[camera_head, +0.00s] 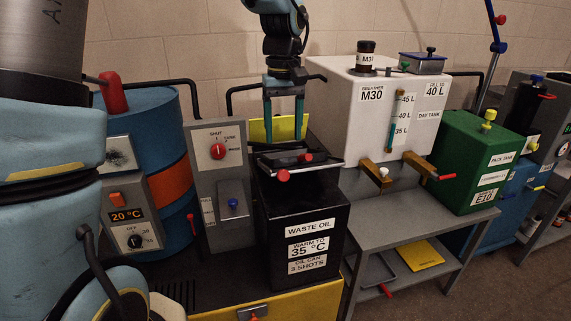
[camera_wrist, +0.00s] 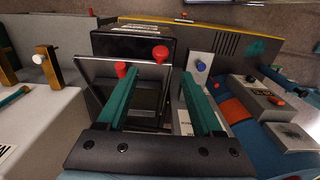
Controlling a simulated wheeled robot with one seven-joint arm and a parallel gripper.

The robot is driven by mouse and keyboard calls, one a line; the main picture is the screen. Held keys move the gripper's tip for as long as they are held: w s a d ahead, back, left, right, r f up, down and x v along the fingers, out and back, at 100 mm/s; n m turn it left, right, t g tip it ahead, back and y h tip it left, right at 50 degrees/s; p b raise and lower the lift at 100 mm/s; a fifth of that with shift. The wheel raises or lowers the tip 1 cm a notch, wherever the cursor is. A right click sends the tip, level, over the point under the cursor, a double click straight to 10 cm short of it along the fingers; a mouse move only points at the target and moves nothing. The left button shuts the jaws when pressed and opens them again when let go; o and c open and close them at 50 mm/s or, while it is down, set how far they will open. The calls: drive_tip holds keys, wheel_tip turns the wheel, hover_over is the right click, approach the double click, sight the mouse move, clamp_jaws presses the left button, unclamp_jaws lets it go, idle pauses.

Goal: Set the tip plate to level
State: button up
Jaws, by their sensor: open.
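The waste oil box (camera_head: 305,223) is black, with a dark plate (camera_head: 322,163) and two red knobs (camera_head: 283,175) at its top. In the wrist view the plate (camera_wrist: 98,73) shows a pale edge and lies partly behind my fingers, with one red knob (camera_wrist: 160,52) beyond its edge and the other beside a finger. I cannot tell exactly how far the plate tilts. My gripper (camera_head: 284,140) points down over the plate. It also shows in the wrist view (camera_wrist: 160,76), with its teal fingers apart and nothing held between them.
A grey panel (camera_head: 217,180) with a red dial stands left of the box, beside a blue drum (camera_head: 158,165). A white M30 tank (camera_head: 365,110) with wooden-handled taps stands close on the right. A yellow panel (camera_head: 259,130) is behind my fingers.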

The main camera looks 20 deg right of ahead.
sight(283, 170)
wheel_tip(283, 170, down, 10)
drive_tip(key=shift+f+p, duration=0.1)
drive_tip(key=shift+p, duration=0.75)
drive_tip(key=shift+a, duration=0.1)
clamp_jaws()
idle(0.9)
